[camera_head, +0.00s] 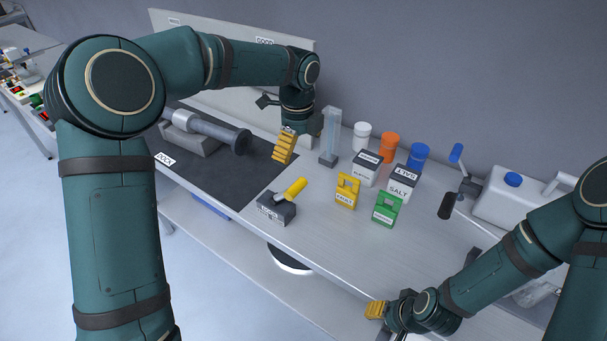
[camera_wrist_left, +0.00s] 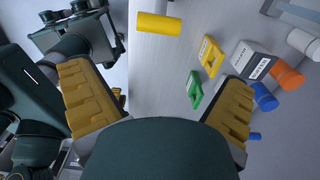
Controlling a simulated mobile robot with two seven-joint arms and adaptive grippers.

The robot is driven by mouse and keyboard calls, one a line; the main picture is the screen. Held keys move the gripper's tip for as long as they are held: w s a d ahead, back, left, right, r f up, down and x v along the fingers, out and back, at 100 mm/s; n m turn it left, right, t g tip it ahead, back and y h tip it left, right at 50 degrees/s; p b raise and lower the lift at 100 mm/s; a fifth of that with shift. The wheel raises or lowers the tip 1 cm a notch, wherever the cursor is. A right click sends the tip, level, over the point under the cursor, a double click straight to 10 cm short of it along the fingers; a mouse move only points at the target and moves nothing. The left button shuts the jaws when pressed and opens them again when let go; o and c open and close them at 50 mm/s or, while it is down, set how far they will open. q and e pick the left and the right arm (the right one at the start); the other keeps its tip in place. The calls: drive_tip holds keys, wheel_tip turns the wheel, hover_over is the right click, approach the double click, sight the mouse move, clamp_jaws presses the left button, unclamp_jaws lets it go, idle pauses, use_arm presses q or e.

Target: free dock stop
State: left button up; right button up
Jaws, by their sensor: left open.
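A grey block (camera_head: 276,209) with a slanted yellow handle (camera_head: 295,189) sits at the table's front edge, by the right end of the dark mat; I cannot read its label. The yellow handle also shows at the top of the left wrist view (camera_wrist_left: 158,24). My left gripper (camera_head: 285,147) points down above the mat's right part, behind the handle and apart from it. Its yellow fingers stand wide apart in the left wrist view, with nothing between them. My right gripper (camera_head: 376,309) is low at the front edge; its finger gap is unclear.
The dark mat (camera_head: 240,194) has a DOCK label (camera_head: 165,159) and carries a grey cylinder on a cradle (camera_head: 205,131). A clear column (camera_head: 331,136), a yellow tag (camera_head: 347,191), a green tag (camera_head: 386,209), a SALT box (camera_head: 402,182) and a white jug (camera_head: 510,203) stand rightward.

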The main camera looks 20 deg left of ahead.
sight(299, 188)
use_arm(q)
drive_tip(key=f, duration=0.7)
drive_tip(key=f+b, duration=0.1)
drive_tip(key=f, duration=0.5)
drive_tip(key=shift+s+f, duration=0.2)
drive_tip(key=shift+f, duration=0.15)
drive_tip(key=c, duration=1.2)
